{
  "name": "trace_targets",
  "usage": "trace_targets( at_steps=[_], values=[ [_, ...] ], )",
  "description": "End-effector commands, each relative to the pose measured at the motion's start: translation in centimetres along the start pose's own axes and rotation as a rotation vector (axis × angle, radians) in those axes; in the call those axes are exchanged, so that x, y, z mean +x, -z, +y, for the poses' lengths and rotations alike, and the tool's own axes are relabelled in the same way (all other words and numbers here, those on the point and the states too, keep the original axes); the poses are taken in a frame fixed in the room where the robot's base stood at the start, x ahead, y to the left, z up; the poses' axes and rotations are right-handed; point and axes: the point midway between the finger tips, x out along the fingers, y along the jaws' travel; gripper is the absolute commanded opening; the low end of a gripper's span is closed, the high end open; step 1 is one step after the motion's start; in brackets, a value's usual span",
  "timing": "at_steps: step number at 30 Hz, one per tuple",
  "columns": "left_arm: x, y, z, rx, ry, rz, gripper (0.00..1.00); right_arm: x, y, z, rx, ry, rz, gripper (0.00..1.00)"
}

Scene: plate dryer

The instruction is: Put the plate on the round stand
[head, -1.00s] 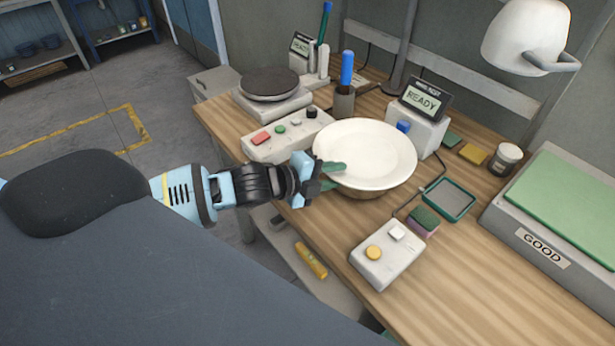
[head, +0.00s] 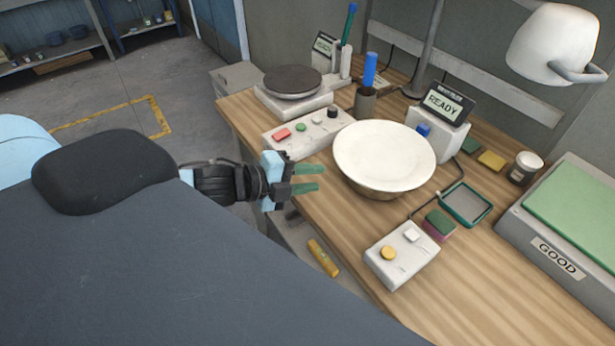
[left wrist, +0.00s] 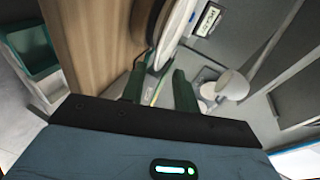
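The white plate (head: 385,152) lies face up over the tan round stand (head: 374,192), whose lower edge shows beneath it; the plate hides the rest. In the left wrist view the plate (left wrist: 178,30) shows edge-on, beyond the fingers. My left gripper (head: 307,179) is just left of the plate, apart from it, with its two green fingers spread and nothing between them. In the left wrist view the left gripper's fingers (left wrist: 158,90) are also apart. My right gripper is in neither view.
A dark disc on a white base (head: 292,82) and a button box (head: 300,130) stand behind left. A READY display box (head: 440,130) is behind the plate. A sponge (head: 440,224), a green-rimmed tray (head: 467,204) and a control box (head: 402,255) are in front right.

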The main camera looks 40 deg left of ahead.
Motion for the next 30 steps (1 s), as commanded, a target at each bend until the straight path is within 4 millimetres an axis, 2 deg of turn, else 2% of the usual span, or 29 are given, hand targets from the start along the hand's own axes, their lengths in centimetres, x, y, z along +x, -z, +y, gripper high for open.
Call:
trace_targets(
  at_steps=[9,13,20,26,30],
  values=[
    [0.0,0.0,0.2,-0.01,0.0,-0.001,0.31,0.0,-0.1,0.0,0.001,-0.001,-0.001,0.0],
    [0.4,0.5,2.1,-0.111,-0.002,-0.01,0.31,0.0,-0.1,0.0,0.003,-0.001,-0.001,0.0],
    [1.0,2.2,9.6,-0.497,-0.015,-0.077,0.31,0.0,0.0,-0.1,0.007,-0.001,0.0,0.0],
    [0.4,4.2,16.2,-0.816,-0.032,-0.169,0.31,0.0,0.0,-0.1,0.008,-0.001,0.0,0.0],
    [-1.0,6.4,22.1,-1.091,-0.049,-0.278,0.31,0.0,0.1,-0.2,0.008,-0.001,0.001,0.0]
  ],
)
